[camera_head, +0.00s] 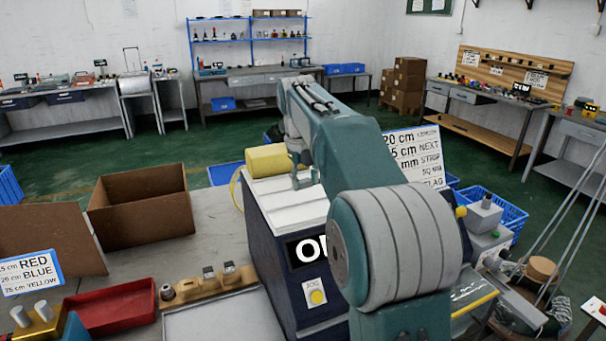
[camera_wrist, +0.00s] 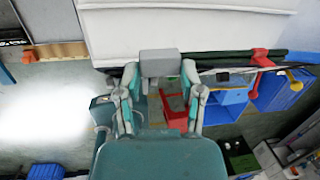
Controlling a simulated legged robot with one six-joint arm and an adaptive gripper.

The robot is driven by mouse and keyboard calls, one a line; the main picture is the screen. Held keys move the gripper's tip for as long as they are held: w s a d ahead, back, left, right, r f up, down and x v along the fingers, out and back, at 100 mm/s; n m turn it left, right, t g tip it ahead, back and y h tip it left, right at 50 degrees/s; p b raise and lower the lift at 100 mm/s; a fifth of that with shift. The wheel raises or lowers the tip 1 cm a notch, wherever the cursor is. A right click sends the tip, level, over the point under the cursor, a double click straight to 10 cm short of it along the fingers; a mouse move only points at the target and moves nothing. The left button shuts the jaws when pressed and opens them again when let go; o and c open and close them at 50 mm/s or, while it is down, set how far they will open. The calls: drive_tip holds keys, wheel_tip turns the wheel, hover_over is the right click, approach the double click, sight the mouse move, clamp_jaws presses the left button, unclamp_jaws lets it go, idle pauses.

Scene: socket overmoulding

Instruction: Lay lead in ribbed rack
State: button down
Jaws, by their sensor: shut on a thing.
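My gripper (camera_wrist: 160,85) shows in the wrist view with its fingers closed in on a small grey block (camera_wrist: 160,63). Whether this block is the end of the lead I cannot tell. In the head view my gripper (camera_head: 303,182) hangs over the pale top of a dark blue machine, beside a yellow roll (camera_head: 268,160); my arm hides part of the machine. A dark, thin, cable-like line (camera_wrist: 225,70) runs right of the gripper in the wrist view. I cannot make out a clearly ribbed rack. A wooden holder (camera_head: 208,285) with several grey pieces stands on the bench.
The dark blue machine (camera_head: 272,262) stands at the bench's right. A red tray (camera_head: 112,307), an open brown carton (camera_head: 142,207) and a length sign (camera_head: 30,273) are at left. The bench (camera_head: 225,215) is bare behind the holder.

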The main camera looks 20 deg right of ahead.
sight(307, 213)
drive_tip(key=shift+s, duration=0.1)
drive_tip(key=shift+d+f+m, duration=0.15)
drive_tip(key=shift+d+m, duration=0.05)
drive_tip(key=shift+m, duration=0.1)
drive_tip(key=shift+f, duration=3.15)
drive_tip(key=shift+c, duration=0.7)
unclamp_jaws()
